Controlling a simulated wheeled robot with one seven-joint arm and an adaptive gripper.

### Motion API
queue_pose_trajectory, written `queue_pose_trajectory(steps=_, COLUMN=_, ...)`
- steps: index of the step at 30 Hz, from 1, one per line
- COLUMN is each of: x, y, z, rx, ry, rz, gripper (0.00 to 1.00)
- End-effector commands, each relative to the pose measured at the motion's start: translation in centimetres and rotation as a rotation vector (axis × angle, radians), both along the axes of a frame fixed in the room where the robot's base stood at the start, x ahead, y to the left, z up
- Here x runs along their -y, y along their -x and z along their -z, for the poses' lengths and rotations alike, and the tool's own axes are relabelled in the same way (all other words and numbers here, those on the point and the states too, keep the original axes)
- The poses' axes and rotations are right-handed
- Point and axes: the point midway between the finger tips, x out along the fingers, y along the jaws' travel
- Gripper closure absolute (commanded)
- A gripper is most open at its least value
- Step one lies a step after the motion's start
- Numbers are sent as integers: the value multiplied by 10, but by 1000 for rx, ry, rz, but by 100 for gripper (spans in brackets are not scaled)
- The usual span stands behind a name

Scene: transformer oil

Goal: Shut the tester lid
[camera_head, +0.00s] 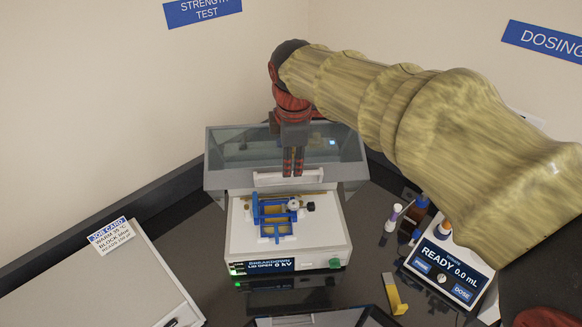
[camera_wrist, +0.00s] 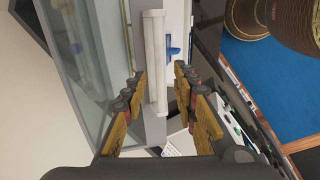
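The breakdown tester (camera_head: 240,240) is a white box with a blue frame and a cup-like part in its open top. Its display reads "LID OPEN" and "0 kV". Its clear, grey-edged lid (camera_head: 228,165) stands raised and tilted back. A pale bar handle (camera_head: 265,181) runs along the lid's lower front edge. My gripper (camera_head: 293,174) points down at the handle. In the wrist view my gripper (camera_wrist: 159,75) is open, its fingers apart on either side of the handle (camera_wrist: 153,40). I cannot tell whether they touch it.
A dosing unit (camera_head: 448,271) reading "READY 0.0 mL" stands at right, with small bottles (camera_head: 393,217) behind it. A yellow object (camera_head: 393,295) lies on the dark bench. A white case (camera_head: 110,280) and a job card (camera_head: 110,236) are at left.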

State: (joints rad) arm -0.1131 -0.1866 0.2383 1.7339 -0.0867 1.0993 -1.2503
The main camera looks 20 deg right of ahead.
Motion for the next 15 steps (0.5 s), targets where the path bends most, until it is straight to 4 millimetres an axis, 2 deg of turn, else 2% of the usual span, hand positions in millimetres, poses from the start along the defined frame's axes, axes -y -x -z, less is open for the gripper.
queue_pose_trajectory(steps=6, x=1, y=-7, z=27, rx=0, ry=0, rz=1, gripper=71)
queue_pose_trajectory(steps=15, x=2, y=-10, z=38, rx=1, ry=0, rz=1, gripper=71)
